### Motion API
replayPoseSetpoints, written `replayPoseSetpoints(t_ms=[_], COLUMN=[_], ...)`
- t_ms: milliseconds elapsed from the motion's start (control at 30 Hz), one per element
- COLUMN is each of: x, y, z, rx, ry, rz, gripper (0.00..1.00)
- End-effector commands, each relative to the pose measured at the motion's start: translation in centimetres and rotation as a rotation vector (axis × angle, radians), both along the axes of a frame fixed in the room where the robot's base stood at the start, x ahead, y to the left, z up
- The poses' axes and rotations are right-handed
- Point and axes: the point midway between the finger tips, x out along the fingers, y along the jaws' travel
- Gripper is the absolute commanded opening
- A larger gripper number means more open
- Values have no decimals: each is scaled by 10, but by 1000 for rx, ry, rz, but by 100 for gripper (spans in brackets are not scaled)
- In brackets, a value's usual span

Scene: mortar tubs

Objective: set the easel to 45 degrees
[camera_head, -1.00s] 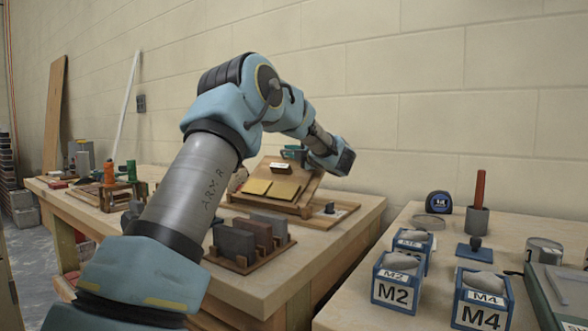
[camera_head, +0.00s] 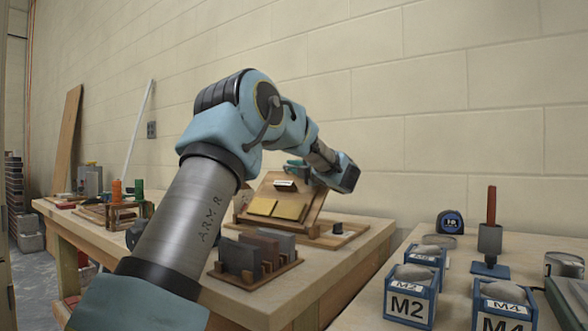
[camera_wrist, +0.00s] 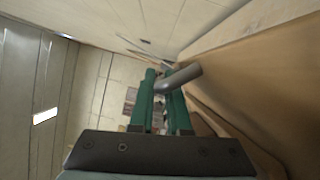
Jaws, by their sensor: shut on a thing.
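The easel (camera_head: 312,213) is a tilted wooden board on a wooden base at the back of the left workbench. In the wrist view my gripper's green fingers (camera_wrist: 163,84) are shut on a grey round bar (camera_wrist: 181,76), beside a large brown wooden surface (camera_wrist: 250,75). The bar's far end and its attachment are hidden. I cannot read the easel's angle.
A rack of grey and brown slabs (camera_head: 257,258) stands in front of the easel. The right bench holds blue tubs marked M2 (camera_head: 408,307) and M4 (camera_head: 503,322), a red-handled tool (camera_head: 491,205) and a tape measure (camera_head: 450,222). A block wall (camera_head: 430,130) is close behind.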

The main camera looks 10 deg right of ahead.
Motion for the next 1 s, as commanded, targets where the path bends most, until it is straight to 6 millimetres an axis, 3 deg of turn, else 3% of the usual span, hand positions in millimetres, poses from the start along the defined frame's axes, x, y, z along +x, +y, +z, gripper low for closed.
replayPoseSetpoints(t_ms=[67,100,200,567,1000], x=[0,0,0,-9,-83], y=[-1,-1,-1,-4,-32], z=[-1,-1,-1,-1,-9], rx=[0,0,0,1,1], ry=[2,2,2,1,1], rz=[-1,-1,-1,-2,-3], gripper=[0,18,27,27,27])
